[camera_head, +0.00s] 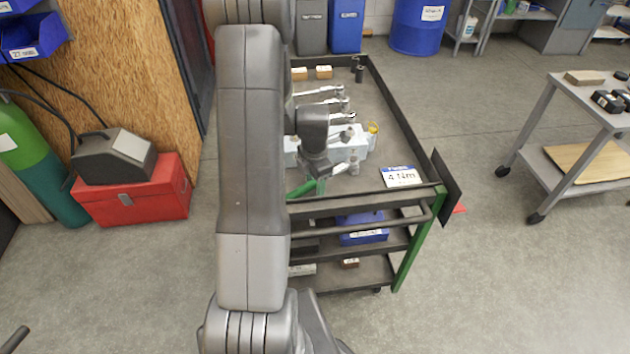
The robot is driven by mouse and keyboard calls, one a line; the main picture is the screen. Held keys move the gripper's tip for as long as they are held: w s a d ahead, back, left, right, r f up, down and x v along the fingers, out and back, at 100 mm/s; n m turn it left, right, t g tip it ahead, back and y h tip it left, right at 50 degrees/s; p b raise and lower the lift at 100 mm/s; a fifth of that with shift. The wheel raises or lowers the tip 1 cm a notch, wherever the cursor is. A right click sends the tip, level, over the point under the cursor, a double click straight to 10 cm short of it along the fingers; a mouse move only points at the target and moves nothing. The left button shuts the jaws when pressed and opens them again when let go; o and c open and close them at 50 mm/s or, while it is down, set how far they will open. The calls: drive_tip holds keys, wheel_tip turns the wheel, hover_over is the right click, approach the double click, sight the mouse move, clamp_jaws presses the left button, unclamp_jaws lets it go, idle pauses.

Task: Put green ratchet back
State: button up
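A green handle-like piece (302,188), likely the green ratchet, shows at the near left of the cart top (390,125), just below my gripper (320,182). My arm hides its left end. My gripper points down over the near part of the cart; its fingers are small and partly hidden, so I cannot tell whether they are open or hold the green piece. A pale block-like holder (360,146) lies just behind my gripper. Several silver ratchet-like tools (322,91) lie farther back on the cart, with their left ends behind my arm.
A blue box (362,228) sits on a lower shelf. A red toolbox (140,190) stands left; another cart (570,120) stands right.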

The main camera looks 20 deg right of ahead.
wheel_tip(320, 180, up, 12)
drive_tip(key=shift+r, duration=0.15)
idle(0.5)
wheel_tip(320, 180, down, 13)
drive_tip(key=shift+r, duration=0.1)
wheel_tip(320, 180, up, 2)
drive_tip(key=shift+w+r, duration=0.1)
drive_tip(key=shift+r, duration=0.75)
